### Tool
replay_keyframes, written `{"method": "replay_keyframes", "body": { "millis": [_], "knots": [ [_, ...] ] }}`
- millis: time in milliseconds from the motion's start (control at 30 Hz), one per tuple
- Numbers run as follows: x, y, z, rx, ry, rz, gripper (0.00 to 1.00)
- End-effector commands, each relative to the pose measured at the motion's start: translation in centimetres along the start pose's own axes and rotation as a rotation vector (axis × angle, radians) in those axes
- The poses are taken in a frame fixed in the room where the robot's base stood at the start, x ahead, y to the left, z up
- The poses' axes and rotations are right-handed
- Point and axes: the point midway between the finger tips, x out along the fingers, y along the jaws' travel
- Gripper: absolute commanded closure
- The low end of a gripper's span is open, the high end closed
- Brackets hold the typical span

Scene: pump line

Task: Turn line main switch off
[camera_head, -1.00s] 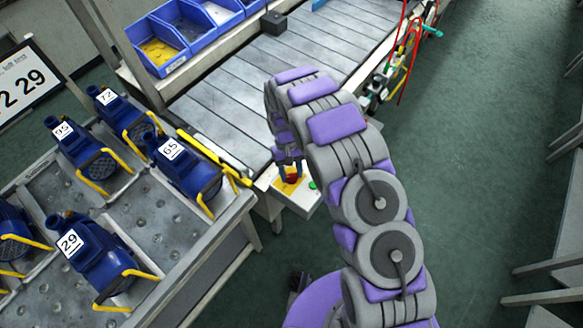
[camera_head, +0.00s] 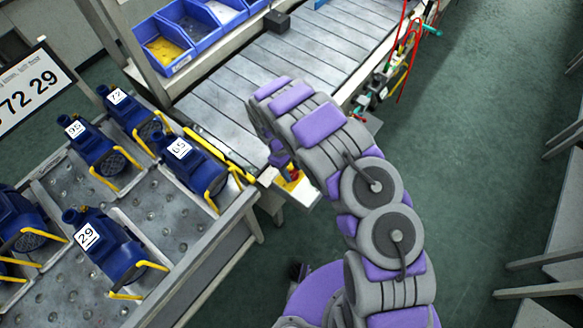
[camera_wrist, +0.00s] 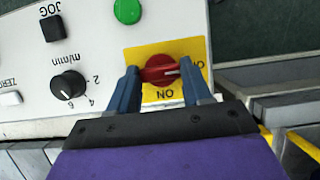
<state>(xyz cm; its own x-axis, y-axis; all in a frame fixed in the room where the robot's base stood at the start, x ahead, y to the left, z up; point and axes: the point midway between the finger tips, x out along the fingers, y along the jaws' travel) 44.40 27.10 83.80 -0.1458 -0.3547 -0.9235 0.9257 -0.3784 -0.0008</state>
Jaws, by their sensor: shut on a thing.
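The line main switch (camera_wrist: 160,70) is a red rotary knob on a yellow plate (camera_wrist: 196,46) of a pale control panel (camera_wrist: 90,62). My gripper (camera_wrist: 160,78) is shut on the red knob, with one blue-grey finger on each side. The knob's handle lies across the picture, and its light pointer mark is at the right, near partly hidden lettering. "ON" shows upside down at the plate's lower edge. In the head view, my gripper (camera_head: 286,172) is at the panel (camera_head: 300,190) at the conveyor's end, and my arm hides most of the panel.
A green button (camera_wrist: 127,11), a black JOG button (camera_wrist: 53,28), a black speed dial (camera_wrist: 68,85) and a white ZERO button (camera_wrist: 10,98) are on the same panel. The conveyor (camera_head: 290,55) and a cart (camera_head: 180,240) with several blue pumps stand beside it.

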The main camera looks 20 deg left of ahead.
Motion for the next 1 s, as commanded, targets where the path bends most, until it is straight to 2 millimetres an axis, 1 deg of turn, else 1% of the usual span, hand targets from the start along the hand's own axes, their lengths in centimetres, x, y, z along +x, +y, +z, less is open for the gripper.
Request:
{"method": "replay_keyframes", "body": {
  "millis": [33,433,467,500,700,733,1000],
  "knots": [
    [-0.27,0.13,-0.23,-0.005,0.008,0.006,0.81],
    [-0.21,0.16,-0.25,-0.011,0.008,0.009,0.81],
    [-0.2,0.16,-0.24,-0.011,0.008,0.009,0.5],
    [-0.2,0.16,-0.24,-0.011,0.008,0.008,0.46],
    [-0.1,0.1,-0.06,-0.01,0.004,0.006,0.27],
    [-0.09,0.1,-0.02,-0.01,0.004,0.006,0.26],
    [-0.21,0.12,0.16,-0.01,0.004,0.005,0.26]
  ]
}}
